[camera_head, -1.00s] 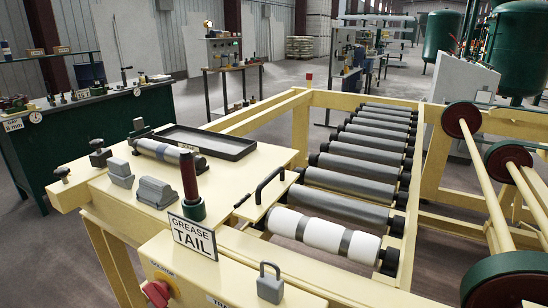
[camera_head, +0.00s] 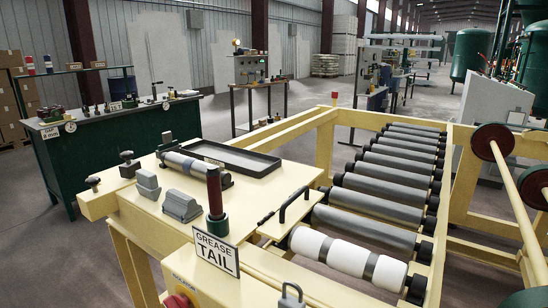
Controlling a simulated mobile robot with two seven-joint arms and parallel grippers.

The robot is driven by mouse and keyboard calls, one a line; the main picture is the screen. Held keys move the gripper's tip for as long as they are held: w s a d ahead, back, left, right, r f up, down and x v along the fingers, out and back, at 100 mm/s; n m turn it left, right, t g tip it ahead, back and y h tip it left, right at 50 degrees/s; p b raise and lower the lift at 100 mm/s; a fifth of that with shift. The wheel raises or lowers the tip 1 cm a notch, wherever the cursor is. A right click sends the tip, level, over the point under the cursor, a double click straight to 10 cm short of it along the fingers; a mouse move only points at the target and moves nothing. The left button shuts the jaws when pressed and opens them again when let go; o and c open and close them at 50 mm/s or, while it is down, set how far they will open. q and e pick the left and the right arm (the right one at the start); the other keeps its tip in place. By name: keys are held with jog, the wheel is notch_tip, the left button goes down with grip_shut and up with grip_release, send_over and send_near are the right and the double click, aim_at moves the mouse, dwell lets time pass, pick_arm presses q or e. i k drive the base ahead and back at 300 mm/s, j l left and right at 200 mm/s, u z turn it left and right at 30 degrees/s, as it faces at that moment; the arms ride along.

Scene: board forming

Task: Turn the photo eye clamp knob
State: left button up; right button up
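No thing in view is clearly marked as the photo eye clamp knob. Two dark knobs stand on the left part of the yellow machine top: one (camera_head: 127,164) near its back edge, and a smaller one (camera_head: 93,183) at its left end. I cannot tell whether either belongs to a photo eye clamp. A small dark post with a reddish cap (camera_head: 334,98) stands on the far corner of the yellow frame; its details are too small to read. Neither of my grippers is in view.
A green bench (camera_head: 110,145) stands at the back left. Open floor lies between bench and machine.

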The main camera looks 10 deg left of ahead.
aim_at(92, 182)
jog(key=u, duration=1.35)
jog(key=k, duration=0.3)
jog(key=k+j+z, duration=0.1)
jog(key=z, duration=0.65)
jog(key=j+z, duration=0.9)
jog(key=j, duration=0.5)
jog(key=k+j+z, duration=0.1)
jog(key=j+z, duration=0.2)
jog(key=j, duration=0.45)
